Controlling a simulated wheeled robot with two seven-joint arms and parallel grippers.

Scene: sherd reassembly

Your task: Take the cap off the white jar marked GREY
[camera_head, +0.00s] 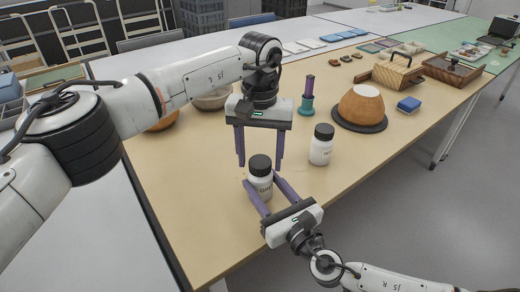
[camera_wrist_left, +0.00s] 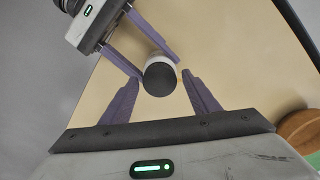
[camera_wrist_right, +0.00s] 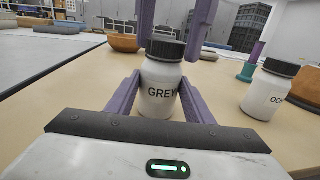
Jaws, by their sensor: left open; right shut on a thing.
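The white jar marked GREY (camera_wrist_right: 158,92) stands upright on the table with its black cap (camera_wrist_right: 165,50) on. The jar also shows in the head view (camera_head: 262,184). My right gripper (camera_head: 262,192) is shut on the jar's body, one finger on each side, in the right wrist view (camera_wrist_right: 160,100). My left gripper (camera_head: 259,165) is open and points down above the jar. In the left wrist view its fingertips (camera_wrist_left: 162,72) stand apart on either side of the black cap (camera_wrist_left: 160,78), with no clear contact.
A second white jar (camera_head: 320,150) with a black cap stands to the right; its label starts "OC" in the right wrist view (camera_wrist_right: 265,97). Behind are a teal and purple stand (camera_head: 307,100), an orange bowl on a dark disc (camera_head: 361,106) and a blue block (camera_head: 409,104). The front right table is clear.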

